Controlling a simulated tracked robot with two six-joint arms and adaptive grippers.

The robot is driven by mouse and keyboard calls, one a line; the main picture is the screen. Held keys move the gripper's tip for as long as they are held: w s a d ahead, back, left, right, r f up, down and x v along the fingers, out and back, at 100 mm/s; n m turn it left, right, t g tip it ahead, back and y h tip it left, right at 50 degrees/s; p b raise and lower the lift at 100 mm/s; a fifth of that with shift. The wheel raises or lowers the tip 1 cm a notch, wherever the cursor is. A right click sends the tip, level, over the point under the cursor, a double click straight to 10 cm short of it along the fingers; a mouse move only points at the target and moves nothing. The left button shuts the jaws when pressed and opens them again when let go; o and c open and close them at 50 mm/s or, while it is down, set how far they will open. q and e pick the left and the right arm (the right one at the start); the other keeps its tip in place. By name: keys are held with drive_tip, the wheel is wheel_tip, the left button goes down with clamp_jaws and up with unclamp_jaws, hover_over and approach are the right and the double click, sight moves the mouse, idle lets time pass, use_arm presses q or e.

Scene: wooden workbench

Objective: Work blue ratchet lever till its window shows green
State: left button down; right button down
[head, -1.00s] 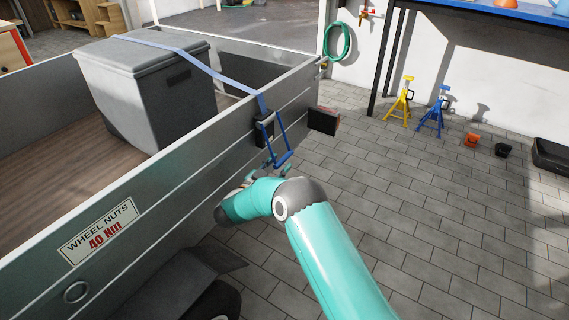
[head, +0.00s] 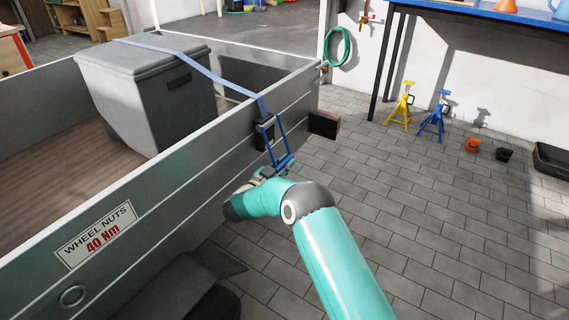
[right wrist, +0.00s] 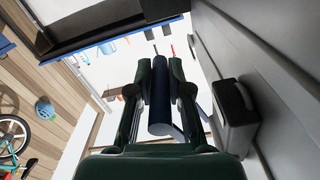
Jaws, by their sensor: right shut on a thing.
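The blue ratchet lever (head: 281,143) is a narrow blue frame hanging outward and down from a dark ratchet body (head: 264,133) on the trailer's side wall. A blue strap (head: 190,60) runs from the ratchet over a grey lidded box (head: 150,95). My right gripper (head: 270,171) is at the lever's lower end, shut on its crossbar. In the right wrist view the dark blue bar (right wrist: 160,105) lies between the dark green fingers of my right gripper (right wrist: 159,68). The window's colour cannot be made out. My left gripper is out of view.
The trailer wall (head: 160,170) borders my right arm on the left. A dark block with a reddish face (head: 323,124) sticks out beyond the lever. Yellow (head: 401,108) and blue (head: 434,115) stands are farther right. The paved floor (head: 420,210) between is clear.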

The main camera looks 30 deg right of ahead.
idle(0.3)
drive_tip(key=s+d+r+n+p, duration=0.2)
drive_tip(key=s+r+n+p, duration=0.4)
drive_tip(key=p, duration=0.5)
drive_tip(key=shift+d+r+n+p, duration=0.2)
drive_tip(key=shift+r+n+p, duration=0.2)
drive_tip(key=shift+n, duration=0.1)
drive_tip(key=c, duration=1.1)
unclamp_jaws()
drive_tip(key=v, duration=1.2)
drive_tip(key=shift+s+f, duration=0.1)
drive_tip(key=shift+f, duration=0.05)
